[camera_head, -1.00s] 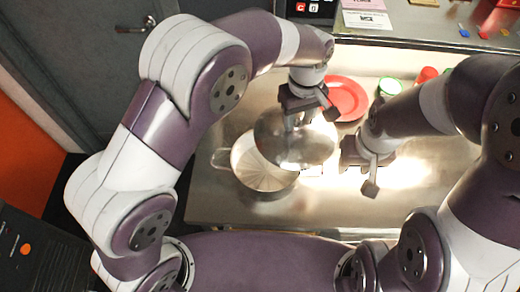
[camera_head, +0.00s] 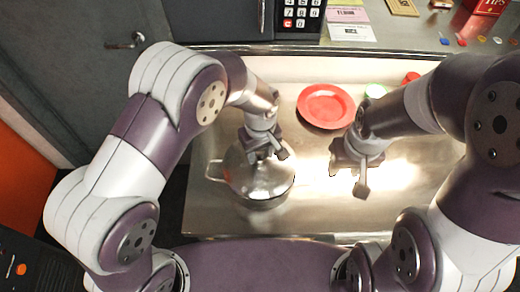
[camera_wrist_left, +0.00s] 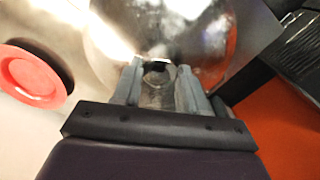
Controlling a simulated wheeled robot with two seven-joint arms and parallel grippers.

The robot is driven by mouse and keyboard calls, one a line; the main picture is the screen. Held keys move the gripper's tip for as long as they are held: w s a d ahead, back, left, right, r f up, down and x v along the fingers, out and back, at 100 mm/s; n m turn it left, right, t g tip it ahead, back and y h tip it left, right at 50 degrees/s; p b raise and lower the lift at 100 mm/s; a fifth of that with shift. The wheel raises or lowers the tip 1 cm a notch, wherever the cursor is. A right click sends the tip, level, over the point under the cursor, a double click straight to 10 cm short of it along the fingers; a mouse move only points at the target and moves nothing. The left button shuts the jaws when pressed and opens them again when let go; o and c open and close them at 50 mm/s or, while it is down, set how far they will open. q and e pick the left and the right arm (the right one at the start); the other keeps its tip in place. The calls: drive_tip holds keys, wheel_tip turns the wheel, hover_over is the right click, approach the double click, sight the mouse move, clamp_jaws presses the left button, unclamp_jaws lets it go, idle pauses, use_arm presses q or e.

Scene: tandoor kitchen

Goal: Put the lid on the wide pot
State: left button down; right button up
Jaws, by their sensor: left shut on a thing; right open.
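The shiny metal lid (camera_head: 262,181) is over the wide pot (camera_head: 217,171) on the steel counter and hides most of its opening. The pot's loop handle sticks out on the left. My left gripper (camera_head: 267,154) is shut on the lid's knob from above. In the left wrist view the lid (camera_wrist_left: 205,35) fills the space beyond my left gripper (camera_wrist_left: 157,75), whose fingers hold the dark knob. Whether the lid rests fully on the rim I cannot tell. My right gripper (camera_head: 350,172) is open and empty above the counter, right of the pot.
A red plate (camera_head: 326,105) lies on the counter behind the grippers; it also shows in the left wrist view (camera_wrist_left: 32,75). A green-rimmed item (camera_head: 375,91) and a red item (camera_head: 411,78) stand behind my right arm. A raised shelf with cards (camera_head: 350,32) runs along the back.

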sight(261, 156)
use_arm(q)
drive_tip(key=shift+d+f, duration=0.15)
drive_tip(key=shift+f, duration=0.25)
drive_tip(key=c, duration=0.6)
unclamp_jaws()
drive_tip(key=shift+r, duration=0.1)
wheel_tip(261, 156, up, 9)
drive_tip(key=shift+f+b, duration=0.15)
drive_tip(key=shift+b, duration=0.75)
drive_tip(key=s+a+m, duration=0.2)
drive_tip(key=s+a, duration=0.3)
drive_tip(key=a, duration=0.4)
drive_tip(key=s+a+m+t, duration=0.1)
drive_tip(key=s+a, duration=0.3)
drive_tip(key=a, duration=0.5)
drive_tip(key=shift+s+a+r+m+p, duration=0.2)
drive_tip(key=shift+s+r+m+p, duration=0.2)
drive_tip(key=shift+m, duration=0.5)
